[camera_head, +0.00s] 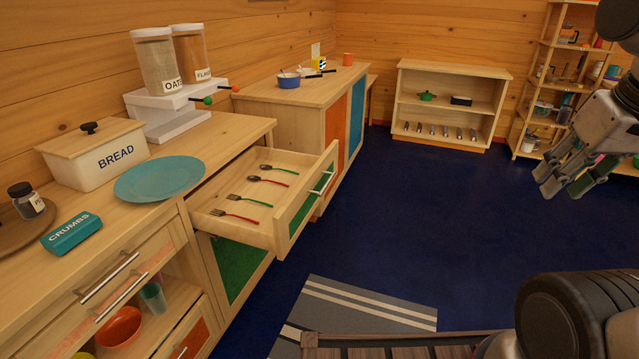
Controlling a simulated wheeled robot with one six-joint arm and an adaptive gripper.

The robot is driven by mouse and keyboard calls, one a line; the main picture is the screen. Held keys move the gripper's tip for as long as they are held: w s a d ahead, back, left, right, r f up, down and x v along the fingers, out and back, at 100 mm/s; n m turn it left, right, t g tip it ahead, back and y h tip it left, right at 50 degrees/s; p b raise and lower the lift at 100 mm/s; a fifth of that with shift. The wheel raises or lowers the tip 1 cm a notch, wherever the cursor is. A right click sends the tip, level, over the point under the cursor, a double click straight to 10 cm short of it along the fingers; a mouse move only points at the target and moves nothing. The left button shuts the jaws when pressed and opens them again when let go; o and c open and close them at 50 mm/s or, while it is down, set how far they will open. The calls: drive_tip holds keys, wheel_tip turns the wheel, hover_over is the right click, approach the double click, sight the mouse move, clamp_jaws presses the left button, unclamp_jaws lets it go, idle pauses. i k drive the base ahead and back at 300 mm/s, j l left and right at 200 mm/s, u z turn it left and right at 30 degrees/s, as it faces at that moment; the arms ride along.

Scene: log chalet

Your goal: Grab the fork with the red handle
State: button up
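The fork with the red handle (233,215) lies flat in the open drawer (225,232), nearest the front of the picture, its tines to the left and its red handle to the right. Just behind it lies a fork with a green handle (249,200). Farther back are a spoon with a red handle (267,182) and a spoon with a green handle (278,168). My gripper (562,190) hangs over the floor at the far right, well away from the drawer. Its fingertips look apart, with nothing between them.
A blue plate (160,178), a bread box (95,155) and a crumbs tin (72,233) stand on the counter beside the drawer. A low shelf (450,66) stands at the back wall. A striped rug (350,305) lies on the blue floor, which is clear right of the drawer.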

sight(222, 214)
drive_tip(key=i+j+u, duration=0.25)
drive_tip(key=i+u, duration=0.75)
drive_tip(key=i+l+u, duration=0.2)
